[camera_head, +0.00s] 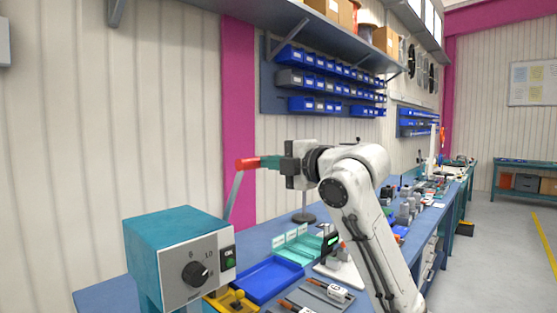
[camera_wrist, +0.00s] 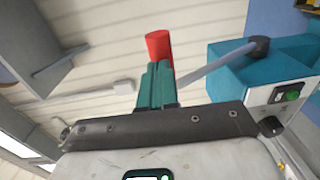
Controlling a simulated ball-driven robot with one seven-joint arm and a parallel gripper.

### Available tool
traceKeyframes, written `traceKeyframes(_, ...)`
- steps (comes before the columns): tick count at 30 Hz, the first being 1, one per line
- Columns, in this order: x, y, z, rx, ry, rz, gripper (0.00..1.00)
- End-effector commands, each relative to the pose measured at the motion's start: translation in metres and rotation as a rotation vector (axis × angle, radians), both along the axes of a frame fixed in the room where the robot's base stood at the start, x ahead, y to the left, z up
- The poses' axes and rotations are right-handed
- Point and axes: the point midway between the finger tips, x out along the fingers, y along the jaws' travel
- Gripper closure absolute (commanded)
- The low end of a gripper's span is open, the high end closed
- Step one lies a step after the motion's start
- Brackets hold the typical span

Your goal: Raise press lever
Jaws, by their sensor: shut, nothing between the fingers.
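The press (camera_head: 178,245) is a teal box with a grey front panel, a black dial and a green button, at the lower left in the head view. Its teal body (camera_wrist: 232,75) is at the right in the wrist view. The press lever is a thin grey rod (camera_head: 235,197) angled upward behind the box, with a red grip (camera_head: 246,164) at its top. My gripper (camera_head: 264,161) has teal fingers, shut together, with their tips at the red grip. In the wrist view the red grip (camera_wrist: 159,47) shows just beyond my fingertips (camera_wrist: 154,68). I cannot tell whether they touch.
A blue tray (camera_head: 268,279), teal bins (camera_head: 297,246) and small tools crowd the blue workbench below my arm. Blue parts bins (camera_head: 318,84) hang on the wall behind, under a loaded shelf (camera_head: 290,22). The air around the lever's top looks clear.

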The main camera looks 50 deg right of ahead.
Motion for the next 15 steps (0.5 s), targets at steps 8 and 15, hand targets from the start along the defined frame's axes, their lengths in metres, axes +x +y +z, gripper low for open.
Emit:
traceKeyframes(8,0.032,0.002,0.027,-0.006,0.145,0.001,1.00)
traceKeyframes(15,0.051,0.002,0.032,-0.008,0.232,0.001,1.00)
